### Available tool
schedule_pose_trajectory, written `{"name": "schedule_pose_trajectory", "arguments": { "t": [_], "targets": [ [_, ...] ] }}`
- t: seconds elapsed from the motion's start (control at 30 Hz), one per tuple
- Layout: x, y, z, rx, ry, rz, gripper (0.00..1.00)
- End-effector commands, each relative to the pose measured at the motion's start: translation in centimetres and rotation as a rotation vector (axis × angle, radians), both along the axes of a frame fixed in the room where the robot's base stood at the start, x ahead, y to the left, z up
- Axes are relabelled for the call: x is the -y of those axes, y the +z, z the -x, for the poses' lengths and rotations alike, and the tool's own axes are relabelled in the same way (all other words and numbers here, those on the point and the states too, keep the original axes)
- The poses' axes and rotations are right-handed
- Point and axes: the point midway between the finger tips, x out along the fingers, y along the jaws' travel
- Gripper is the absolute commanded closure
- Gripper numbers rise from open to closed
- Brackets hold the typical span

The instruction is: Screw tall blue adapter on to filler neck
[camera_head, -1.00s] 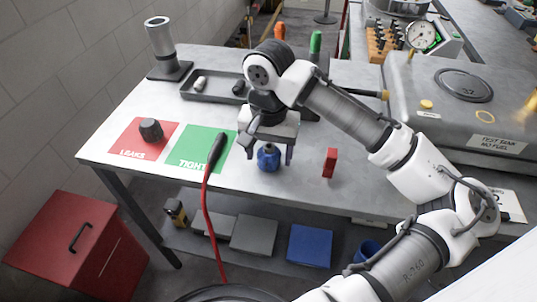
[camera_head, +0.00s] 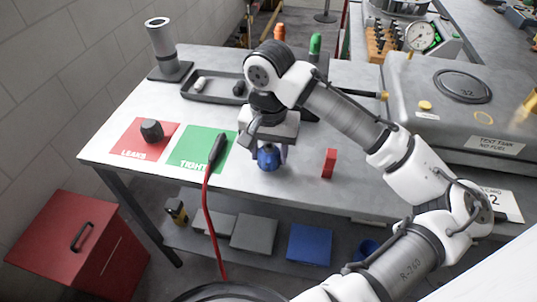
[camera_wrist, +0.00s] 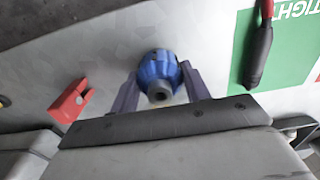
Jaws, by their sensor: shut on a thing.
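The blue adapter (camera_head: 268,157) is between the fingers of my gripper (camera_head: 268,153), above or on the front middle of the grey table. In the wrist view the blue adapter (camera_wrist: 160,78) is clasped between my gripper's two purple-grey fingers (camera_wrist: 160,90), its dark round end with a hole facing the camera. My gripper is shut on it. I cannot tell whether it touches the table. An upright grey tube on a dark base (camera_head: 165,45) stands at the table's back left. A grey test tank (camera_head: 450,105) sits at the right. I cannot tell for sure which part is the filler neck.
A red block (camera_head: 328,163) stands right of my gripper. A black probe on a red cable (camera_head: 217,150) lies across the green TIGHT mat (camera_head: 190,155). A dark cap (camera_head: 151,130) is on the red LEAKS mat (camera_head: 130,150). A dark tray (camera_head: 210,98) lies behind.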

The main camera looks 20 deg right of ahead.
Motion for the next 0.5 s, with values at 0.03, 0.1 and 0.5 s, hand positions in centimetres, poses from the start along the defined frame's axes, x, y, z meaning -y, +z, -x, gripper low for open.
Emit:
{"name": "schedule_pose_trajectory", "arguments": {
  "t": [0.03,0.1,0.5],
  "targets": [
    [0.0,0.7,0.0,0.001,0.000,-0.001,0.77],
    [0.0,1.3,0.0,0.001,0.000,-0.002,0.77],
    [0.0,4.4,0.0,0.001,0.001,-0.001,0.77]
  ]
}}
